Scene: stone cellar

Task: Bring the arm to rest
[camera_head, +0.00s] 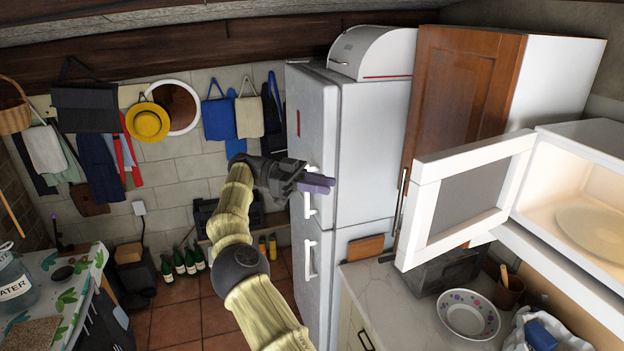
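My arm, covered in a pale yellow sleeve, rises from the bottom of the head view and bends up to my dark grey gripper (318,184). The gripper is raised and points right, in front of the white fridge (305,130) in the picture. Purple parts show at its tip, close together. I cannot tell whether they are the fingers or something held, nor whether the gripper touches the fridge.
A white microwave (590,150) at the right has its door (470,190) open, over a counter (390,300) with a spotted bowl (468,314). A table (75,290) with a water jug (14,280) stands left. Green bottles (180,264) stand on the tiled floor by the back wall.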

